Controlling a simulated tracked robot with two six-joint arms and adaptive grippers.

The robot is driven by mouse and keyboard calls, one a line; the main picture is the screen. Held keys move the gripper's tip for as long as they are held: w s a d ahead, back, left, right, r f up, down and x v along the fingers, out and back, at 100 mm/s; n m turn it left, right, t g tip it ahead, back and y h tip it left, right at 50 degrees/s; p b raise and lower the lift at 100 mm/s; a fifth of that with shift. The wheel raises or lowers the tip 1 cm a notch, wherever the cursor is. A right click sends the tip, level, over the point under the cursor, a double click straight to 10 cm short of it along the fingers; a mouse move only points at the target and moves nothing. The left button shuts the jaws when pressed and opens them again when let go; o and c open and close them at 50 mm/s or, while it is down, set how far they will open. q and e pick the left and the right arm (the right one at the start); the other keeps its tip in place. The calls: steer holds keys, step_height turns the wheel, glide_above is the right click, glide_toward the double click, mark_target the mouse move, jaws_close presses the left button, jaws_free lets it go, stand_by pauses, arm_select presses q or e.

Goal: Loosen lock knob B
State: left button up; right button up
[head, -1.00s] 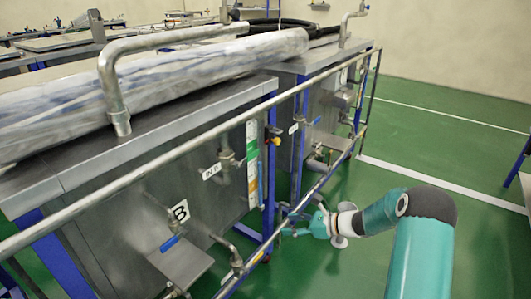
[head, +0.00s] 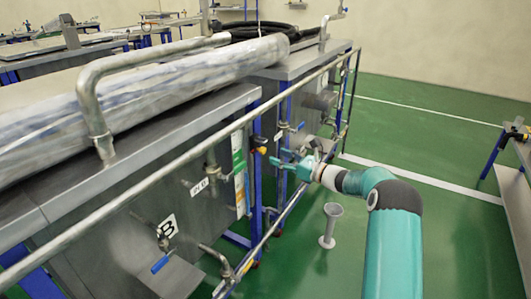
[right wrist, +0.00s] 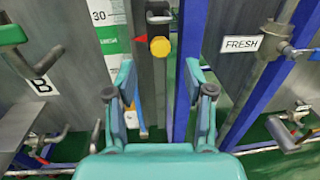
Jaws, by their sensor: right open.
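A yellow knob (head: 261,150), which I take to be lock knob B, sits on the upright at the corner of the tank marked B. In the right wrist view the knob (right wrist: 160,46) is on a dark vertical rail beside a red pointer and a scale strip. My right gripper (head: 280,161) is teal, open and empty, to the right of the knob. In the right wrist view its two fingers (right wrist: 158,82) point toward the rail, with the knob ahead, above the gap between the fingertips. They are apart from it. My left gripper is not in view.
The B plate (head: 167,228) is on the tank's front. A long metal rail (head: 190,145) runs in front of the tanks. A FRESH plate (right wrist: 240,43) is on the neighbouring tank. A grey stand (head: 330,225) is on the green floor, which is mostly clear at right.

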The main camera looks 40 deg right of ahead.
mark_target(265, 151)
steer(key=w, duration=0.3)
steer(key=w+a, duration=0.1)
steer(key=w, duration=0.2)
steer(key=shift+w+a, duration=0.1)
steer(key=shift+w, duration=0.05)
